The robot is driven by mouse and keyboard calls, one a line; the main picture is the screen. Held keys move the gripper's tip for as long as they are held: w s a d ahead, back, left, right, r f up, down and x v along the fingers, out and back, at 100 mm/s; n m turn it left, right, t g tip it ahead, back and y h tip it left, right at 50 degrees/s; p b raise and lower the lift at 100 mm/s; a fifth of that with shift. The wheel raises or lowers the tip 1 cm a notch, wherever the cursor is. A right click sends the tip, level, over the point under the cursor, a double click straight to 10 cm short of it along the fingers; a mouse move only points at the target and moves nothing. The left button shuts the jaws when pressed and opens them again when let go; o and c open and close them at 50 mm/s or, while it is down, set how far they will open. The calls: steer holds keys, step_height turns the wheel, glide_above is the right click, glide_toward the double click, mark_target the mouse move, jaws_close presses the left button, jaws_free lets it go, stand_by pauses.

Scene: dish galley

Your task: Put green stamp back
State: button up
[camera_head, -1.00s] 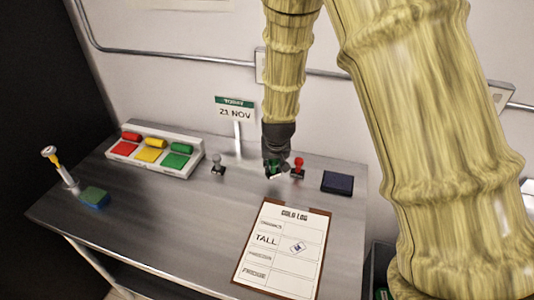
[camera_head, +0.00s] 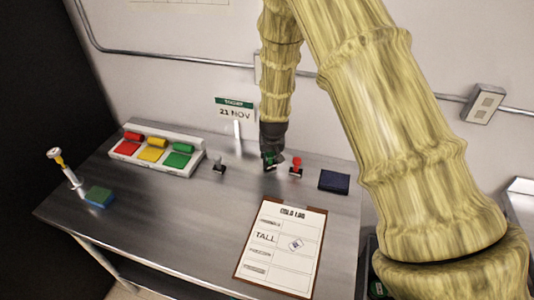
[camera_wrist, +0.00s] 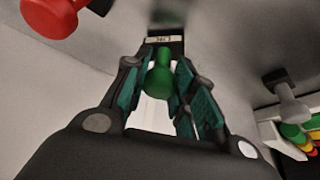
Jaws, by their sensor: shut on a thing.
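The green stamp (camera_wrist: 159,75) sits between the fingers of my gripper (camera_wrist: 165,90) in the wrist view, its round green handle gripped and its dark base beyond the fingertips. In the head view my gripper (camera_head: 270,160) points down near the back of the steel table, between the grey stamp (camera_head: 219,163) and the red stamp (camera_head: 296,166). Only a little of the green stamp shows there, and I cannot tell whether its base touches the table. The wrist view also shows the red stamp (camera_wrist: 52,14) at top left and the grey stamp (camera_wrist: 288,104) at right.
A dark ink pad (camera_head: 334,181) lies right of the red stamp. A clipboard (camera_head: 282,250) with a log sheet lies in front. A tray (camera_head: 158,152) with red, yellow and green pads stands at left. A date sign (camera_head: 236,109) stands behind, near the wall.

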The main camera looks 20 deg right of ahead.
steer(key=shift+f, duration=0.2)
steer(key=shift+f, duration=0.1)
steer(key=o, duration=0.8)
steer(key=shift+o, duration=0.2)
steer(key=shift+r, duration=0.2)
steer(key=b+v, duration=0.3)
steer(key=v, duration=0.9)
steer(key=shift+b, duration=0.35)
steer(key=shift+f, duration=0.1)
